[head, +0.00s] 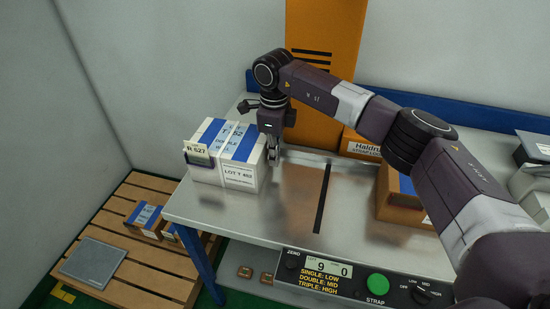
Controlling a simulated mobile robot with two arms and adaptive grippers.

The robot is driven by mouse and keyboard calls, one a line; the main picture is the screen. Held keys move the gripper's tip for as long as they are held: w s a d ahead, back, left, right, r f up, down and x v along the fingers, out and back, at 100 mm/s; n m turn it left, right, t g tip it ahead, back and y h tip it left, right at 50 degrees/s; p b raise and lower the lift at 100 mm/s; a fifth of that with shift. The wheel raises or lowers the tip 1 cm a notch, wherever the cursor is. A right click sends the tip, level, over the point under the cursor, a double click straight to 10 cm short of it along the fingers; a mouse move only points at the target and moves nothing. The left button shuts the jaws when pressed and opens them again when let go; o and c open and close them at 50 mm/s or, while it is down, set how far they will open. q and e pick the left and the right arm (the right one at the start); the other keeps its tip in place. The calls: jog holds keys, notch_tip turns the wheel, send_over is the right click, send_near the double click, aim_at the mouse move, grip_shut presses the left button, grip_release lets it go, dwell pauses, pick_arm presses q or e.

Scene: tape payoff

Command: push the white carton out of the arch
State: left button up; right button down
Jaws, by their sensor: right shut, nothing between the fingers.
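The white carton (210,173) with blue bands stands upright at the left end of the metal table (290,220). Labels reading "LOT T 452" and "R 527" show on it. My right gripper (273,158) points down close beside the carton's right side, shut and empty. I cannot tell whether its fingers touch the carton. A tall orange housing (325,30) rises behind the table, partly hidden by my right arm; I cannot make out an arch opening. My left gripper is not in view.
A black slot (322,200) crosses the tabletop. A brown carton (393,199) stands to the right, partly behind my arm. A control panel (345,283) runs along the front. A wooden pallet (145,255) with small cartons lies lower left. The table's middle is clear.

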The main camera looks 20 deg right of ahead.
jog(key=shift+a+r, duration=0.1)
jog(key=shift+r, duration=0.05)
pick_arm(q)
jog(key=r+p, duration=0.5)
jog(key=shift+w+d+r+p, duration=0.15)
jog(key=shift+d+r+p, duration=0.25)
pick_arm(e)
notch_tip(320, 180, up, 10)
jog(key=shift+f, duration=0.2)
